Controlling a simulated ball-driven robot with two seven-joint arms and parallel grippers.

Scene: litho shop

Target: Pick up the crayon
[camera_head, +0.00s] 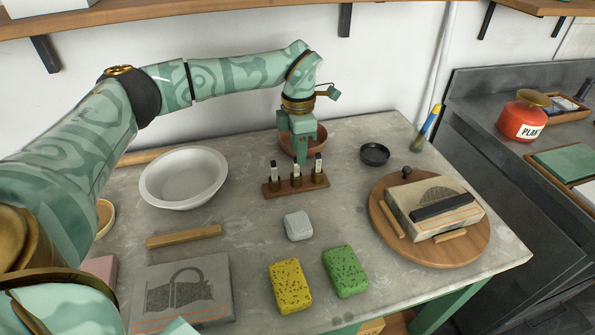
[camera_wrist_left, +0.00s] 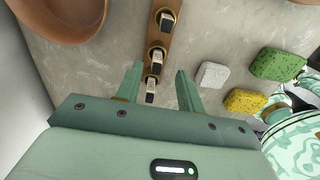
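Three dark crayons with pale tips stand upright in a wooden rack (camera_head: 300,188): a left one (camera_head: 274,171), a middle one (camera_head: 296,171) and a right one (camera_head: 319,164). The task does not tell which crayon is meant. My left gripper (camera_head: 303,160) is above and behind the rack in the head view. In the left wrist view the gripper (camera_wrist_left: 160,74) is open, its two fingers apart. The nearest crayon (camera_wrist_left: 150,91) shows in the gap between them, without visible contact. The fingers partly hide the rack's surroundings. My right gripper is not in view.
A brown bowl (camera_head: 314,135) stands just behind the rack, close to my gripper. A grey block (camera_head: 298,226), a yellow sponge (camera_head: 290,286) and a green sponge (camera_head: 345,271) lie in front. A white basin (camera_head: 183,178) is left, a round board (camera_head: 471,250) right.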

